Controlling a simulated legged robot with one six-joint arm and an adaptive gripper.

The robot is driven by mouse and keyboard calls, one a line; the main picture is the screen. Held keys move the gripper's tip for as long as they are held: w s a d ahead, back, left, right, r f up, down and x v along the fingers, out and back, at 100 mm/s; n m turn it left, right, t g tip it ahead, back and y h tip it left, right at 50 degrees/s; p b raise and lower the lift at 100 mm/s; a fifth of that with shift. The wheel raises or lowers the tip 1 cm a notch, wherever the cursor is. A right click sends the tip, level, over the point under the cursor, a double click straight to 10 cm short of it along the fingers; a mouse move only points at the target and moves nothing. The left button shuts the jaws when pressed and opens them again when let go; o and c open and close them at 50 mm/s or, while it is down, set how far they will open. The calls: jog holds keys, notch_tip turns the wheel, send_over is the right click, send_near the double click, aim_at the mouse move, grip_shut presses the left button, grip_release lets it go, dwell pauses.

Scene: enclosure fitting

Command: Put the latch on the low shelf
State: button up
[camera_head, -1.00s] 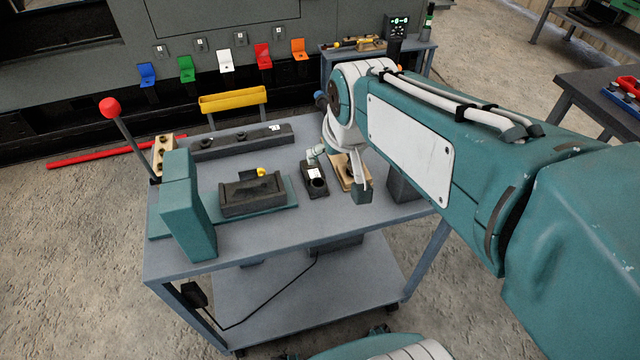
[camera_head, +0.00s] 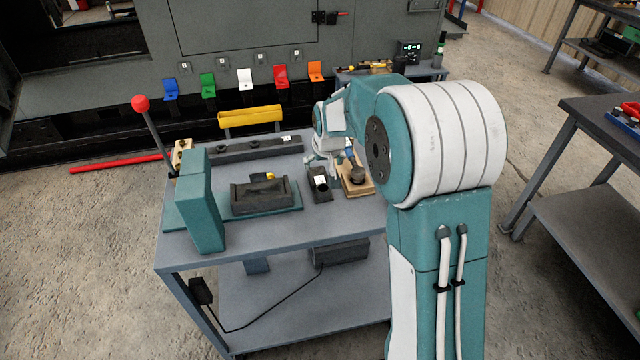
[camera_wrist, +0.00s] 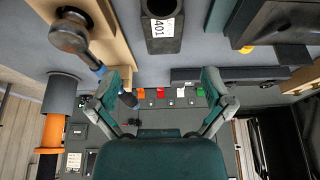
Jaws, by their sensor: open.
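No part is clearly recognisable as the latch. Candidates are a dark block with a round hole and a white "401" label (camera_head: 319,184), and a clamp fixture with a yellow piece (camera_head: 270,176). The labelled block also shows in the wrist view (camera_wrist: 163,22). The lower shelf (camera_head: 290,318) of the grey cart is under the tabletop, mostly bare. My gripper (camera_head: 322,158) is over the back of the cart top, near the labelled block. In the wrist view its fingers (camera_wrist: 165,95) are spread wide with nothing between them.
A wooden block with a dark round-headed part (camera_head: 357,178) stands right of the labelled block. A teal lever stand (camera_head: 203,200) with a red knob is at left. Coloured brackets (camera_head: 245,80) line the cabinet behind. A cable hangs over the lower shelf. Free tabletop lies in front.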

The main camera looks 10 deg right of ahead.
aim_at(319, 178)
jog(key=x, duration=0.8)
jog(key=shift+a+f, duration=0.25)
jog(key=shift+f, duration=0.15)
jog(key=c, duration=1.3)
